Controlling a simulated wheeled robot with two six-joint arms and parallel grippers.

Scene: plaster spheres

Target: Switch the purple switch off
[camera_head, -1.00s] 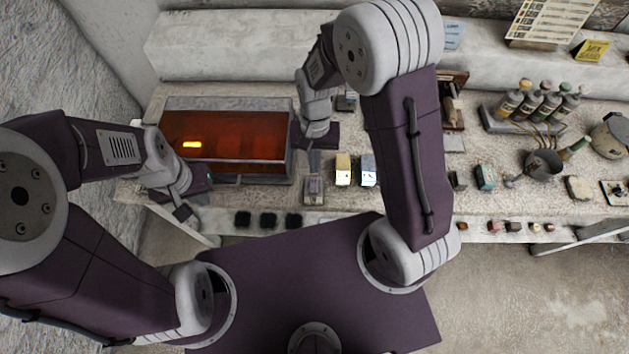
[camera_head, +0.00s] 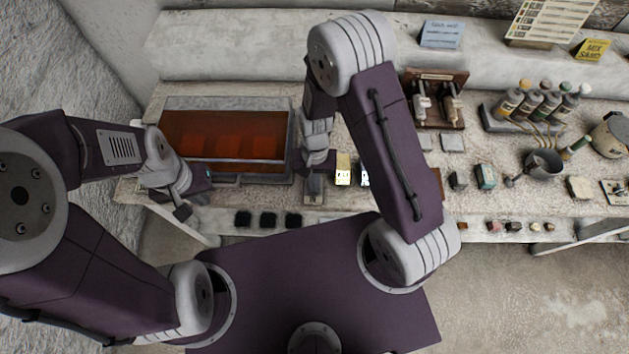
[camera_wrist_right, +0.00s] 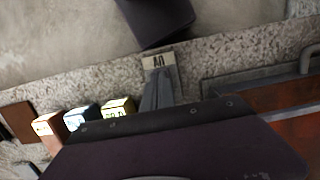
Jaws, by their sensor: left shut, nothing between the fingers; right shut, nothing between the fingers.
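The purple switch (camera_head: 314,198) is a small box at the front edge of the bench, just right of the red tank, mostly covered by my right gripper (camera_head: 314,178). My right gripper is shut and empty, pointing down at the box. In the right wrist view its closed fingertips (camera_wrist_right: 158,80) are close to a pale plate with dark letters (camera_wrist_right: 158,61). The switch's lever is hidden, so I cannot tell its position or whether the fingers touch it. My left gripper (camera_head: 183,210) is shut and empty beside the bench's front left edge.
The red tank (camera_head: 226,103) lies between my grippers. A yellow box (camera_head: 343,171) and a pale blue box (camera_head: 365,179) stand close right of the switch; the wrist view shows an orange box (camera_wrist_right: 47,124) too. Bottles (camera_head: 540,100) stand further right.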

